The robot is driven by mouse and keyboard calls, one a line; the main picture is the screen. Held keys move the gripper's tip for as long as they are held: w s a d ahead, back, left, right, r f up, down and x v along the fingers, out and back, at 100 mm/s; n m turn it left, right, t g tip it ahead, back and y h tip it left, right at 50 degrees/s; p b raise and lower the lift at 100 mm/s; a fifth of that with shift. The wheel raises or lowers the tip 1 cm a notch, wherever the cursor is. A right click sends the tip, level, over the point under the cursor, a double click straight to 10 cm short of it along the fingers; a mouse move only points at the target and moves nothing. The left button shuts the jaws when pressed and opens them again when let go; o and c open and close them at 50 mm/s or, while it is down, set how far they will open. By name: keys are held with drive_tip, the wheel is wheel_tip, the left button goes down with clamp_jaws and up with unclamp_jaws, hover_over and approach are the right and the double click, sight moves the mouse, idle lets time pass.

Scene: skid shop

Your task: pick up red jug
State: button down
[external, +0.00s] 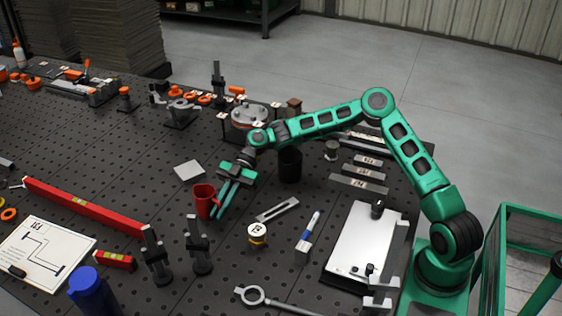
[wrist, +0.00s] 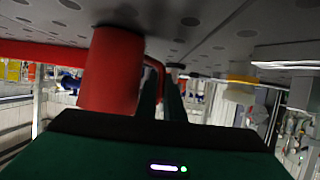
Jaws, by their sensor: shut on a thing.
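The red jug (external: 204,202) is upright on or just above the dark perforated table, left of the middle in the external view. My gripper (external: 221,208) reaches down at a slant from the right, its green fingers at the jug's handle side. In the wrist view, which is upside down, the jug (wrist: 110,72) fills the left middle, with its handle at its right. My gripper (wrist: 162,88) is shut on the handle, beside the body. Whether the jug's base touches the table is not clear.
A black cup (external: 289,165) stands right of my gripper. A grey square plate (external: 189,170) lies behind the jug. Two dark clamps (external: 198,248) stand in front. A long red level (external: 85,207) lies to the left.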

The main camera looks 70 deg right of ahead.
drive_tip(key=shift+r, duration=1.4)
drive_tip(key=s+a+r, duration=0.7)
drive_tip(key=a+r, duration=0.1)
drive_tip(key=a, duration=0.1)
drive_tip(key=shift+s+a, duration=0.1)
drive_tip(key=shift+a, duration=0.05)
